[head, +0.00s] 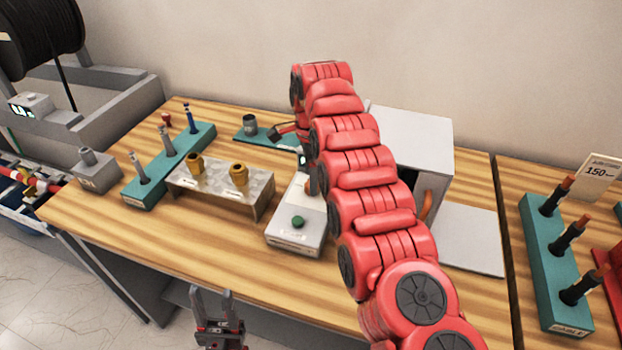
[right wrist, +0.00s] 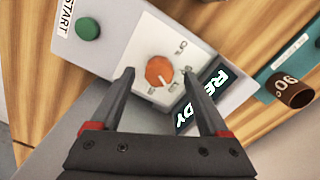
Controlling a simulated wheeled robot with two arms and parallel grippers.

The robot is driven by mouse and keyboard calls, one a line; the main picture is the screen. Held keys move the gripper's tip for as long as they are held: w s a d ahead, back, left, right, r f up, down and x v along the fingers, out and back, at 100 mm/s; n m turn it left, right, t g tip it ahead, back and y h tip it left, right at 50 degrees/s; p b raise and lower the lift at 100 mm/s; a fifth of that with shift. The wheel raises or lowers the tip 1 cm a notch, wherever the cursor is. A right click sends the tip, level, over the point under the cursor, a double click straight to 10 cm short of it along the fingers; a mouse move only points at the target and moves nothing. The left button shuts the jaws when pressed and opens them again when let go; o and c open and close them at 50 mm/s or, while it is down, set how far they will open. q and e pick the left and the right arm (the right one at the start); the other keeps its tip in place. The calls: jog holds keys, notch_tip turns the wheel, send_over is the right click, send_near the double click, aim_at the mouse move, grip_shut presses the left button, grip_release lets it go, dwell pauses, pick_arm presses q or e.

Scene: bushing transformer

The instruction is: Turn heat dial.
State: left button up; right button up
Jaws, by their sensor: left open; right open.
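The heat dial (right wrist: 160,71) is a round orange-red knob on the pale face of a control box (head: 288,240). In the right wrist view my right gripper (right wrist: 158,73) is open, with its two dark fingers on either side of the dial. I see gaps between fingers and knob in the picture; I cannot tell the height above it. In the head view my red right arm hides most of this gripper and the dial. The box has a green button (head: 298,222) labelled START and a screen (right wrist: 203,95) reading READY. My left gripper (head: 218,308) is open and empty at the table's front edge.
A metal stand (head: 218,198) with two brass pieces is left of the box, beside a teal rack (head: 198,140). A grey cabinet (head: 415,135) and flat plate (head: 470,240) are to the right. Another teal rack (head: 560,265) stands far right. The table's front left is clear.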

notch_tip(320, 180, up, 16)
jog(key=p, duration=1.4)
